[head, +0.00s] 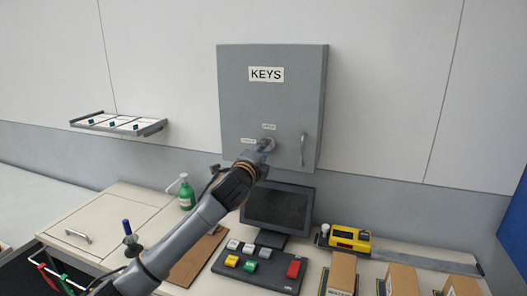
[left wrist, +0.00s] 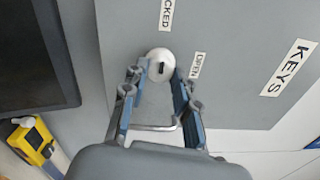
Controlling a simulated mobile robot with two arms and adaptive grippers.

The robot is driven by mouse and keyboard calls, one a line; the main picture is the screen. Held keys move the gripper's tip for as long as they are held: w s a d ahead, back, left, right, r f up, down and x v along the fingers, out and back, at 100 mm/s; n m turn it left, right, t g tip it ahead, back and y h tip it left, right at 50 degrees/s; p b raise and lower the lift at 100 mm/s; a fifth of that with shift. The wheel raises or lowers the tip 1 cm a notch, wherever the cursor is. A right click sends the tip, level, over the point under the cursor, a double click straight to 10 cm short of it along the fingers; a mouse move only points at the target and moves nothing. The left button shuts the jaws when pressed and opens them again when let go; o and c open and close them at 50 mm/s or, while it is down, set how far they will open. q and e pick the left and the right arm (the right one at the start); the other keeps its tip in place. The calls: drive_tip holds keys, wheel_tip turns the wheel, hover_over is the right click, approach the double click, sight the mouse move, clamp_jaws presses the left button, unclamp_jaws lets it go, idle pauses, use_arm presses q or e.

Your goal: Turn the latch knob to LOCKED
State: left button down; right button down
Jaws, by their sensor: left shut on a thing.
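A grey key cabinet (head: 235,100) with a KEYS label hangs on the wall. Its round latch knob (head: 268,144) is mostly behind my left gripper (head: 262,152). In the left wrist view the pale knob (left wrist: 158,60) sits between the fingertips of my left gripper (left wrist: 161,72), which is shut on it. A short dark mark on the knob runs roughly up and down in that view, in line with the LOCKED label (left wrist: 166,14). I cannot tell which end points. The OPEN label (left wrist: 197,65) is right of the knob there. My right gripper is not in view.
A door handle (head: 303,150) stands right of the knob. Below are a dark monitor (head: 280,208), a button panel (head: 258,268), a yellow device (head: 350,238), a green bottle (head: 186,194) and several boxes. A shelf (head: 118,124) is on the left wall.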

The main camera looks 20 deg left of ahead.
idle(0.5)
use_arm(q)
drive_tip(key=c, duration=1)
unclamp_jaws()
drive_tip(key=s, duration=1.2)
drive_tip(key=shift+a+f, duration=0.2)
drive_tip(key=shift+a, duration=0.05)
